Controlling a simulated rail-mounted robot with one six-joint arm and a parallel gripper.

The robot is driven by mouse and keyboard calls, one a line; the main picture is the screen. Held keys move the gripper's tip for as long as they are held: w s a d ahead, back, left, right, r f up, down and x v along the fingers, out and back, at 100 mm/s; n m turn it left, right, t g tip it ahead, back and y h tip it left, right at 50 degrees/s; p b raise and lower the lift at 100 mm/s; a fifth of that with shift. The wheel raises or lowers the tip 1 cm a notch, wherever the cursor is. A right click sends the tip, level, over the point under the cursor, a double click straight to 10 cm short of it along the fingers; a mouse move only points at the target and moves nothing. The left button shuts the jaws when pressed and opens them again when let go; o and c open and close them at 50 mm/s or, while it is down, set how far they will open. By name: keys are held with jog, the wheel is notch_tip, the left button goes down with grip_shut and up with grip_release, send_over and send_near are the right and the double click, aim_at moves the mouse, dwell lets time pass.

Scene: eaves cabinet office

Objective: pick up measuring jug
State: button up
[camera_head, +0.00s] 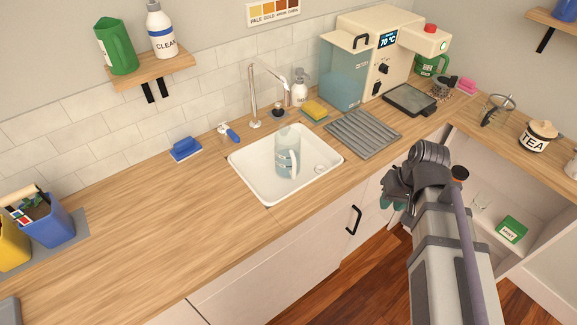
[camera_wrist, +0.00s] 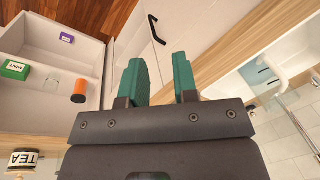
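A clear measuring jug (camera_head: 287,158) with marks on its side stands in the white sink (camera_head: 243,176). The jug's base and the sink floor under it are hard to make out. My gripper (camera_head: 391,194) is to the right of the sink, in front of the counter and apart from the jug. In the wrist view my gripper (camera_wrist: 160,80) shows two teal fingers held apart with nothing between them. Part of the sink and a pale curved piece show at the right of that view; I cannot tell whether it is the jug.
A tap (camera_head: 254,100) stands behind the sink. A grey drying mat (camera_head: 362,133) and a coffee machine (camera_head: 377,55) are to its right. The counter left of the sink is mostly clear.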

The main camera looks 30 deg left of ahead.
aim_at(294, 168)
jog(key=w+a+n+y, duration=0.1)
jog(key=a+n, duration=0.2)
jog(key=a, duration=0.3)
jog(key=w+a+f+n+y+b, duration=0.1)
jog(key=w+a+n+y, duration=0.1)
jog(key=a, duration=0.4)
jog(key=w+a+f+n+y+b, duration=0.1)
jog(key=a+n, duration=0.2)
jog(key=a, duration=0.3)
jog(key=shift+w+a+n+g+y, duration=0.3)
jog(key=shift+n+g, duration=0.1)
jog(key=w+a+r+n+y, duration=0.1)
jog(key=a+r+n+y, duration=0.15)
jog(key=n, duration=0.25)
jog(key=shift+n, duration=0.5)
jog(key=b+x, duration=0.7)
jog(key=x, duration=0.4)
jog(key=shift+w+a, duration=0.1)
jog(key=shift+a, duration=0.1)
jog(key=shift+r, duration=0.25)
grip_shut()
